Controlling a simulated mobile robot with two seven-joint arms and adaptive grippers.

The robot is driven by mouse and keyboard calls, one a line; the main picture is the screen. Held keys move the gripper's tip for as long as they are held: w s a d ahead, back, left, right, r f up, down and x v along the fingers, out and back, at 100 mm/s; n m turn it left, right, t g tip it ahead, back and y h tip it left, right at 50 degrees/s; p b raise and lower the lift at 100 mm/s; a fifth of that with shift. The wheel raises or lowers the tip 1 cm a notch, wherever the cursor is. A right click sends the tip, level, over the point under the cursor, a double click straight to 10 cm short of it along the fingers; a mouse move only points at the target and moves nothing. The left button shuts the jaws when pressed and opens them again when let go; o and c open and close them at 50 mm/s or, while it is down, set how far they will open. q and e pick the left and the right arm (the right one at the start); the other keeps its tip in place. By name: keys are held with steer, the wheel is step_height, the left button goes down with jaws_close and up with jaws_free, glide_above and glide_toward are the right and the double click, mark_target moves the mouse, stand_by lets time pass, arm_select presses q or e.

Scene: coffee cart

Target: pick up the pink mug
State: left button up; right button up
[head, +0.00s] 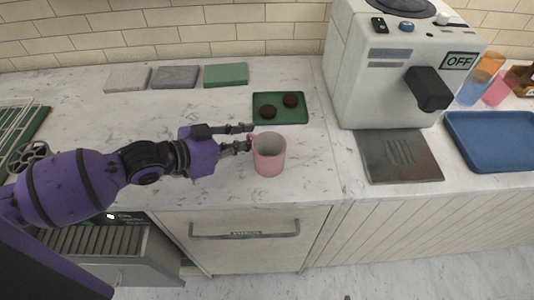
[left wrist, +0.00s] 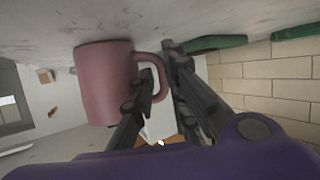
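The pink mug (head: 269,158) stands upright on the white marble counter, near its front edge. My left gripper (head: 250,137) reaches in from the left at the mug's handle side. Its fingers (left wrist: 158,72) are apart, and the handle lies between or just in front of them. I cannot tell whether either finger touches the handle. My right gripper is in neither view.
A green tray (head: 280,121) with two dark round items sits just behind the mug. A white coffee machine (head: 380,75) stands at the right, with a metal plate (head: 408,172) before it and a blue tray (head: 491,155) farther right. The counter right of the mug is clear.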

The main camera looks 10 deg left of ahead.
arm_select(q)
jaws_close()
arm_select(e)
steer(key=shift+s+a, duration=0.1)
arm_select(q)
steer(key=shift+r, duration=0.1)
